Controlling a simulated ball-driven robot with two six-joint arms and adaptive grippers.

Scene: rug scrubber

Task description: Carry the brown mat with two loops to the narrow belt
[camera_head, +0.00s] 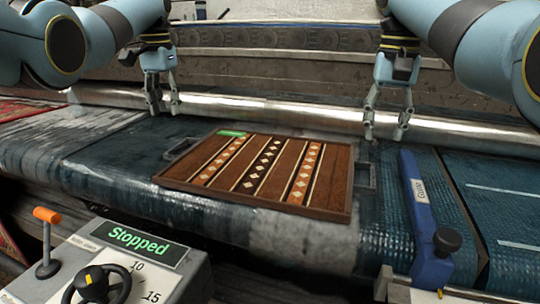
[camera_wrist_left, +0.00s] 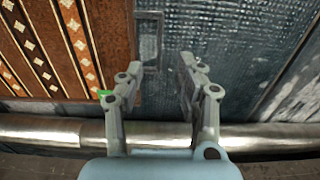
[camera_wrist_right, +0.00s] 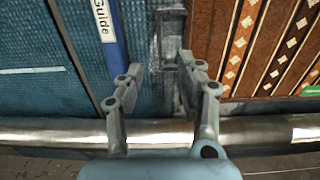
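The brown mat (camera_head: 280,172), striped with orange and black diamond bands, lies flat on a wet blue-grey belt (camera_head: 130,185). A grey loop sticks out at each end: the left loop (camera_head: 180,148) and the right loop (camera_head: 366,176). My left gripper (camera_head: 163,108) is open and empty above and behind the left loop, which shows beyond its fingers in the left wrist view (camera_wrist_left: 149,45). My right gripper (camera_head: 387,132) is open and empty above and behind the right loop, also seen in the right wrist view (camera_wrist_right: 171,40). Which belt is the narrow one is not clear.
A blue bar marked "Guide" (camera_head: 420,205) with a dark knob stands right of the mat. Another blue belt (camera_head: 505,195) lies beyond it. A metal roller (camera_head: 275,112) runs behind. A control box (camera_head: 140,262) reading "Stopped", with an orange-topped lever (camera_head: 47,240), is at front left.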

